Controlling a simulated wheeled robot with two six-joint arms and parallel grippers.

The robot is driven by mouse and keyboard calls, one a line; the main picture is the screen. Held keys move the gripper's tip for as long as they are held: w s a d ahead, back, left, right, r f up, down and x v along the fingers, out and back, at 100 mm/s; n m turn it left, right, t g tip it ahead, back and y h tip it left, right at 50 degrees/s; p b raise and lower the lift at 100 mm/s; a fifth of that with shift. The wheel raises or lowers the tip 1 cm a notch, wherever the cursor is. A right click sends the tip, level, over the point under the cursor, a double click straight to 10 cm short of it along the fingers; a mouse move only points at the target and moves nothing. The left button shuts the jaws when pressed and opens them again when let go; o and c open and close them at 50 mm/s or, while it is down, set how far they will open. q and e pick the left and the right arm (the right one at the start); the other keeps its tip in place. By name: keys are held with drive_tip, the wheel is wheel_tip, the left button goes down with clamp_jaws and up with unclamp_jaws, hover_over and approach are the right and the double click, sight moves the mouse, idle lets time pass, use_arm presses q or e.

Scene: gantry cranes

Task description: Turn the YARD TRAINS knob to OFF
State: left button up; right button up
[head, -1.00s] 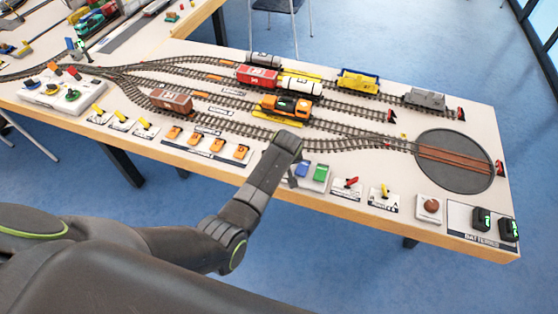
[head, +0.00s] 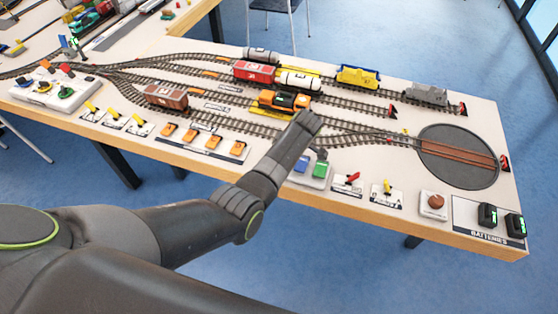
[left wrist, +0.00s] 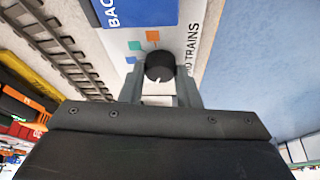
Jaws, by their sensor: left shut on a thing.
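The YARD TRAINS knob (left wrist: 160,65) is round and black, with a white pointer mark on its lower side in the left wrist view. It sits on a white panel (left wrist: 117,42) with the partly cut-off lettering "TRAINS" beside it and orange and teal marks near it. My left gripper (left wrist: 161,73) has one finger on each side of the knob and is shut on it. In the head view this gripper (head: 319,156) is mostly hidden by my forearm, near the panel with blue and green buttons. The knob is hidden there. My right gripper is out of view.
A blue button (head: 301,164) and a green button (head: 320,169) are close by. Red (head: 352,177) and yellow (head: 387,187) levers stand to the right. An orange locomotive (head: 284,101) stands on the track behind. Orange switches (head: 212,142) lie to the left.

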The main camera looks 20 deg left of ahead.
use_arm(q)
drive_tip(key=shift+n+b, duration=0.3)
drive_tip(key=shift+n, duration=0.3)
drive_tip(key=shift+g, duration=0.3)
drive_tip(key=o, duration=1)
drive_tip(key=shift+c, duration=0.2)
drive_tip(key=p+v, duration=0.2)
drive_tip(key=v, duration=1.5)
drive_tip(key=shift+r, duration=0.25)
